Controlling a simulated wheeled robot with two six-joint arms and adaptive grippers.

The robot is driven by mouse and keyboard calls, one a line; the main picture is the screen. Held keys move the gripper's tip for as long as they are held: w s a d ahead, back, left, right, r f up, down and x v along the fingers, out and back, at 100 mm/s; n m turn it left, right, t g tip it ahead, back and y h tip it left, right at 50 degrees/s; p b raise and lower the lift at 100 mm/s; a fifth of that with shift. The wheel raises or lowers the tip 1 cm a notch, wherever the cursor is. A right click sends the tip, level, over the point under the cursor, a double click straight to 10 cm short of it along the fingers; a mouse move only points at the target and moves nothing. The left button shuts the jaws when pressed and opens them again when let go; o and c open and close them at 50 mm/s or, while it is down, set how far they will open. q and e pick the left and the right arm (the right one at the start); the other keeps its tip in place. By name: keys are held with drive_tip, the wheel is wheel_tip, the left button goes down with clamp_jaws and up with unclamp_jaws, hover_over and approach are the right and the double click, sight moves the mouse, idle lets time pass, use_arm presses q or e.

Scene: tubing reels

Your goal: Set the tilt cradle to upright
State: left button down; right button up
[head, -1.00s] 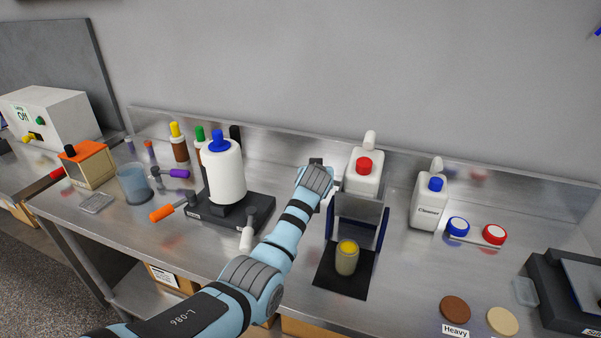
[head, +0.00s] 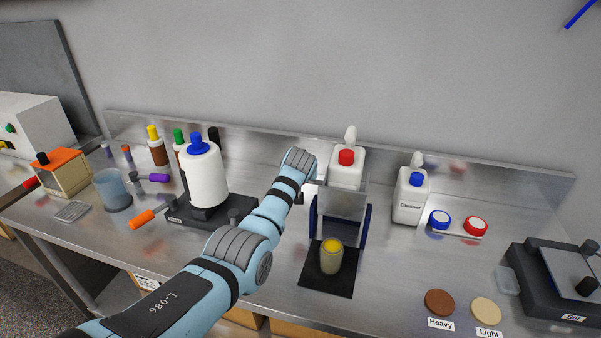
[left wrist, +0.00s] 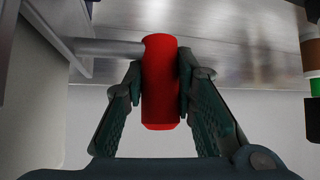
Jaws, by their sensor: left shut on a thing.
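The tilt cradle (head: 343,204) stands right of centre in the head view, with blue side posts and a grey plate. A white bottle with a red cap (head: 346,157) sits at its back; its lower part is hidden by the plate. In the left wrist view my left gripper (left wrist: 160,88) is shut on a red handle (left wrist: 160,60), which joins a metal rod (left wrist: 108,47) running left to the cradle. In the head view my wrist hides this handle. A jar with a yellow top (head: 331,256) stands on a black mat (head: 316,286) before the cradle. My right gripper is not in view.
A Cleaner bottle (head: 409,199) and blue and red caps are to the right. Brown and cream discs lie in front. A metal backsplash runs behind.

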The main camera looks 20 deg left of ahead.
use_arm(q)
drive_tip(key=c, duration=1.5)
unclamp_jaws()
drive_tip(key=shift+o, duration=1)
drive_tip(key=shift+w+f, duration=0.15)
drive_tip(key=shift+w, duration=0.1)
drive_tip(key=v, duration=1.2)
